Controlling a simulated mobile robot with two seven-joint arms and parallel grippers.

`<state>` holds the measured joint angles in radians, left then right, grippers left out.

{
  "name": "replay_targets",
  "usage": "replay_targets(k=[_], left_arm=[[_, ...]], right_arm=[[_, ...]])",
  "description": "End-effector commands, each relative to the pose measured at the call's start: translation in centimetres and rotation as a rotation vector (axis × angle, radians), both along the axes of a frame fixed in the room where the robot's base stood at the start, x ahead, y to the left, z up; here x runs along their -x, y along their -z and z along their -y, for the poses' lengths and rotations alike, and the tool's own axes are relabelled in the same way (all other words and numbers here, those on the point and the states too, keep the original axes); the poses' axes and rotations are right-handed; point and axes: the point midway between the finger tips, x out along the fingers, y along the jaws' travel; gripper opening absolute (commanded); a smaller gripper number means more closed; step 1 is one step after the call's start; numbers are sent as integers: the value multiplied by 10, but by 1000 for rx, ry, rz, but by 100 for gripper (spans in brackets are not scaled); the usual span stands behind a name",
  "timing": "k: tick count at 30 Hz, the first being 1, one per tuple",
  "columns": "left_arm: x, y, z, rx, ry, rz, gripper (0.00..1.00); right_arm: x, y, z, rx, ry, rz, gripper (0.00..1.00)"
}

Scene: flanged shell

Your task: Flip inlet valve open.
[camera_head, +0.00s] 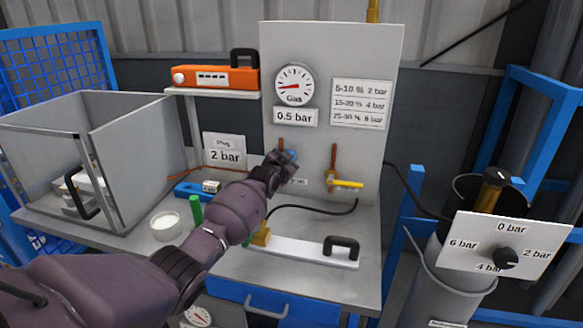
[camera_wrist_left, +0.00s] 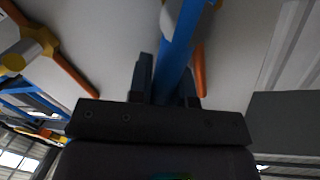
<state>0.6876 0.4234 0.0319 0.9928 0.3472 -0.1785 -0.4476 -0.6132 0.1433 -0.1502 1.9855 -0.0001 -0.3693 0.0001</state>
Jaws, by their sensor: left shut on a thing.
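A valve with a blue handle (camera_wrist_left: 180,45) is on the grey panel, and my left gripper (camera_head: 284,160) is at it. In the left wrist view the handle runs between the fingers of my left gripper (camera_wrist_left: 167,85), which is shut on it. In the head view the arm hides most of this valve, with a short copper pipe (camera_head: 281,144) showing above. To its right is a valve with a yellow handle (camera_head: 348,184), which lies about level. The small label between the valves is partly hidden, so I cannot read which is the inlet.
The upright panel (camera_head: 330,50) carries a gas gauge (camera_head: 294,86) and a 0.5 bar label (camera_head: 295,117). A white plate with a black handle (camera_head: 341,247) lies on the bench below. An open-topped grey box (camera_head: 140,150) stands left. A black hose (camera_head: 310,208) crosses the bench.

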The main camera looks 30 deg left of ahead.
Motion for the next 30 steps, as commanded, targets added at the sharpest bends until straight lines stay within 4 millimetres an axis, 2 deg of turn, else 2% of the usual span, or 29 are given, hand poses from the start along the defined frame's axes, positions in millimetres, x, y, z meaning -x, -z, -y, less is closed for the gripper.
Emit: replay_targets(k=[6, 15, 30], left_arm=[[3, -1, -12, 189, -1, 41, 0], [6, -5, -24, 383, -1, 88, 0], [8, -9, -30, 492, 0, 117, 0]], right_arm=[[-8, 2, -2, -1, -6, 16, 0], [-11, 7, -3, -1, -8, 13, 0], [-10, 11, -3, -1, -9, 9, 0]])
